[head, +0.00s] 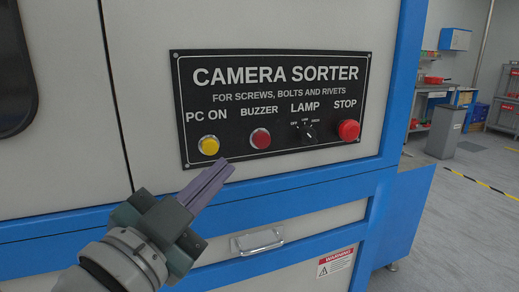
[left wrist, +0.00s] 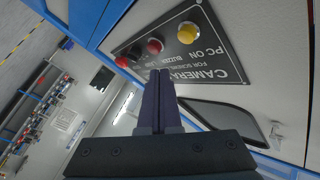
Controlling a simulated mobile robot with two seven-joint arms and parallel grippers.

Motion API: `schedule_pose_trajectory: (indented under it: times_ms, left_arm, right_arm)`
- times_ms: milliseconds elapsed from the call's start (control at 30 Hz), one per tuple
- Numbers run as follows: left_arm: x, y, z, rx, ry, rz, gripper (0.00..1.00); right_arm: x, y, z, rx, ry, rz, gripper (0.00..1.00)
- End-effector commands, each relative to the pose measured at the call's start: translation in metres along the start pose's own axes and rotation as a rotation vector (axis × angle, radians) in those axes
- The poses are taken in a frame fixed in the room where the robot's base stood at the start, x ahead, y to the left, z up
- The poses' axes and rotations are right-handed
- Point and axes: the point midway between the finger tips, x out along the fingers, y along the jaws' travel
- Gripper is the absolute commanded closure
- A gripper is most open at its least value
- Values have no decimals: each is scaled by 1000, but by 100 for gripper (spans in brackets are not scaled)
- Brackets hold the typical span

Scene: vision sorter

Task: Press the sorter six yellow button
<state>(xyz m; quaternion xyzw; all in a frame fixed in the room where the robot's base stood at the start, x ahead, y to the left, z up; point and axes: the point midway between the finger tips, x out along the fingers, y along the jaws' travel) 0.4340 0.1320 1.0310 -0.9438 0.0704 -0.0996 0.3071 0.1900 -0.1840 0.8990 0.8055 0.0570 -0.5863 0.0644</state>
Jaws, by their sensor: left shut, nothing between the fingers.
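The yellow button (head: 209,145) sits under the "PC ON" label at the left of the black control panel (head: 232,78) on the sorter's front. In the left wrist view the yellow button (left wrist: 187,33) is near the top, right of the fingertips. My left gripper (head: 222,168) is shut and empty. In the head view its fingertips are just below and right of the yellow button. In the left wrist view the shut fingers (left wrist: 160,75) point toward the panel and appear apart from the button. My right gripper is not in view.
On the same panel are a red buzzer button (head: 260,138), a black lamp knob (head: 309,135) and a larger red stop button (head: 348,130). A drawer handle (head: 257,241) sticks out below. Open floor (head: 470,200) and a grey bin (head: 444,131) lie to the right.

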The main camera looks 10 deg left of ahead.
Motion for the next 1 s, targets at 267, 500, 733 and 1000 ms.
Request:
schedule_pose_trajectory:
  times_ms: [267,500,733,1000]
  left_arm:
    - [22,-16,17,2,-1,0,100]
    - [28,-21,21,0,-2,-1,100]
    - [28,-21,21,0,-2,-1,100]
    - [28,-21,21,0,-2,-1,100]
  right_arm:
    - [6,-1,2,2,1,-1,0]
    - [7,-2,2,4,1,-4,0]
    - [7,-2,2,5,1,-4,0]
    - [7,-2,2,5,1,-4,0]
